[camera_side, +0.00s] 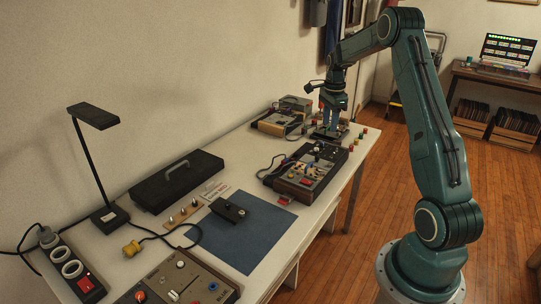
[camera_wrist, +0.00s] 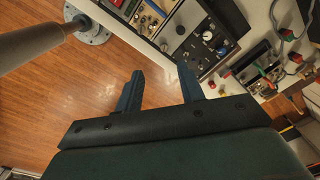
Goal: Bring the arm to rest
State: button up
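My arm reaches from its base at the right over the far end of the white table (camera_side: 262,146). My gripper (camera_side: 333,120) points down above a small device with coloured parts at that end. In the wrist view my gripper (camera_wrist: 161,72) has its two blue fingers spread apart, with nothing between them; the wooden floor and the table edge show behind. In the side view the fingertips overlap the small device, and I cannot tell whether they touch it.
A dark control box (camera_side: 306,172) with knobs stands in front of my gripper. Another device (camera_side: 278,122) sits left of it. A desk lamp (camera_side: 93,117), black case (camera_side: 177,179), blue mat (camera_side: 238,235) and power strip (camera_side: 74,268) occupy the near table. Wooden floor (camera_side: 400,175) lies open at right.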

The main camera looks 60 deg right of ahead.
jog(key=s+a+r+n+t+h, duration=0.1)
jog(key=s+a+r+n, duration=0.1)
jog(key=a+r+n, duration=0.75)
jog(key=s+a+r+n+t, duration=0.1)
jog(key=a+r+n+t, duration=0.15)
jog(key=a+r, duration=0.75)
jog(key=s+a+f+n+t, duration=0.1)
jog(key=s+a+f+n, duration=0.1)
jog(key=s+a+n, duration=0.4)
jog(key=s+a+f+n+t+y, duration=0.1)
jog(key=s+a+f+n, duration=0.1)
jog(key=s+a+n, duration=0.5)
jog(key=s+a, duration=0.4)
jog(key=a, duration=0.2)
jog(key=shift+a+n, duration=0.2)
jog(key=shift+n, duration=0.1)
